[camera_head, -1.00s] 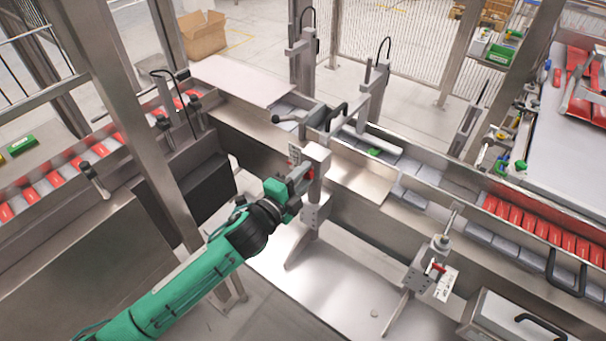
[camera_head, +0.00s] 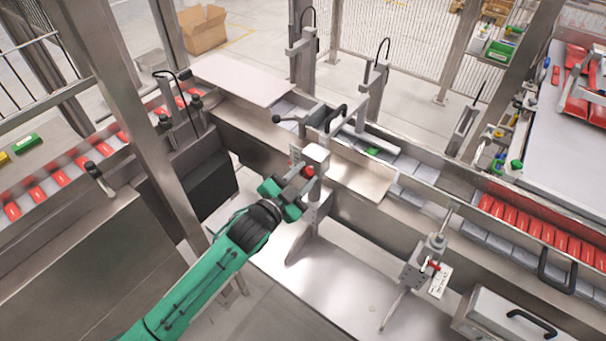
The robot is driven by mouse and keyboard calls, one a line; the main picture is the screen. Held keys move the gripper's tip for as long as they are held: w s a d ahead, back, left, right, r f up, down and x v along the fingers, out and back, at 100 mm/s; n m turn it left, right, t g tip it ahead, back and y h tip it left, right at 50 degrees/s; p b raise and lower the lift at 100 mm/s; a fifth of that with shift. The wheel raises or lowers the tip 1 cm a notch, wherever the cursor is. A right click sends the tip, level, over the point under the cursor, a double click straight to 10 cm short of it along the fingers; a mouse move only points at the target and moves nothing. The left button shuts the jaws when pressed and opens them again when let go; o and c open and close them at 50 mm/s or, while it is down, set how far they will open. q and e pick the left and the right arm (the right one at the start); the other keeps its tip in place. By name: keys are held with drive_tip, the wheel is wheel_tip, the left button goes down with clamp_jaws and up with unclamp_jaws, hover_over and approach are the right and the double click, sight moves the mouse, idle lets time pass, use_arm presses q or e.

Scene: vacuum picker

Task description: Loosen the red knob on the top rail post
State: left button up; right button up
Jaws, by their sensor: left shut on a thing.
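The rail post (camera_head: 316,185) stands upright in front of the conveyor's side wall, with a pale block on top. A red knob (camera_head: 308,171) shows at the post's upper left side, partly hidden by my gripper. My left gripper (camera_head: 301,176) reaches in from the lower left and is shut on the red knob, though its fingertips are small and hard to make out. A second post (camera_head: 432,247) with a red knob (camera_head: 434,266) and a white label stands to the lower right. My right gripper is not in view.
The metal conveyor rail (camera_head: 357,178) runs just behind the post. Red packs (camera_head: 530,228) lie in the conveyor at the right. A grey box with a black handle (camera_head: 516,318) is at the lower right. The floor plate below the post is clear.

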use_arm(q)
drive_tip(key=shift+n, duration=0.5)
drive_tip(key=o, duration=1)
drive_tip(key=shift+b+v, duration=2)
drive_tip(key=shift+v, duration=4.95)
